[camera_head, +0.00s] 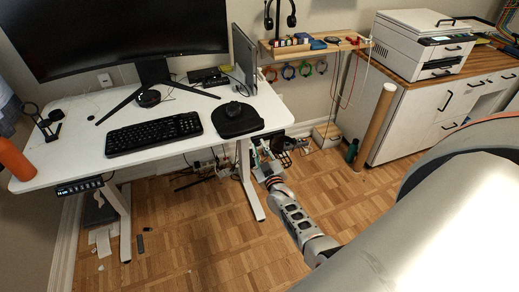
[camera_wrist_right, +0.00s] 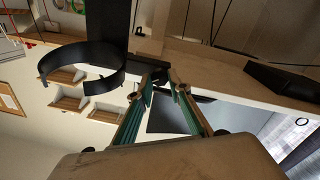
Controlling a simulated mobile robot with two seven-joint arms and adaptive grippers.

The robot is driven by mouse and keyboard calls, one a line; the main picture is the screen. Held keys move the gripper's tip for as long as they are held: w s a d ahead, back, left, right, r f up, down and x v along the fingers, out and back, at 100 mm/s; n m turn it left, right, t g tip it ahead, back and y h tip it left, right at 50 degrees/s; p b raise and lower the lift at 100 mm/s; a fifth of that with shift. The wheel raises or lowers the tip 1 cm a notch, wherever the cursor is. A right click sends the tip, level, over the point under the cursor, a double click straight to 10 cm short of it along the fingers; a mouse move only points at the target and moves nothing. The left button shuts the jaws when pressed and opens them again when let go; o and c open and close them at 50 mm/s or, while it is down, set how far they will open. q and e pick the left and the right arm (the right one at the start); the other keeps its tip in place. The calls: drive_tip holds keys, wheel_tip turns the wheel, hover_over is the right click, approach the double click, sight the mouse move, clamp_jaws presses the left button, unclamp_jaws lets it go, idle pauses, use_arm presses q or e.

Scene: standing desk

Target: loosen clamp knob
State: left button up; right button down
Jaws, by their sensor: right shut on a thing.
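My right arm reaches in from the lower right in the head view, and its gripper (camera_head: 264,165) is beside the right leg of the white desk (camera_head: 190,103), below the desktop. In the right wrist view the green-lined fingers (camera_wrist_right: 160,92) converge on a small dark part, apparently the clamp knob (camera_wrist_right: 158,75). The gripper is shut on it, and the fingers hide most of it. A curved black band (camera_wrist_right: 80,68) and a black upright piece (camera_wrist_right: 112,25) are close to the fingers. The knob cannot be made out in the head view. My left gripper is out of view.
The desk bears a monitor (camera_head: 120,32), a keyboard (camera_head: 154,133) and a black mouse pad (camera_head: 237,120). A cardboard tube (camera_head: 374,128) and a white-fronted cabinet (camera_head: 415,118) stand to the right. Cables hang below the desk. The wooden floor in front is mostly clear.

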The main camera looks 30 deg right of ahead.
drive_tip(key=shift+n, duration=0.3)
drive_tip(key=c, duration=2.1)
unclamp_jaws()
drive_tip(key=shift+c, duration=0.2)
drive_tip(key=v, duration=0.7)
drive_tip(key=shift+s, duration=0.25)
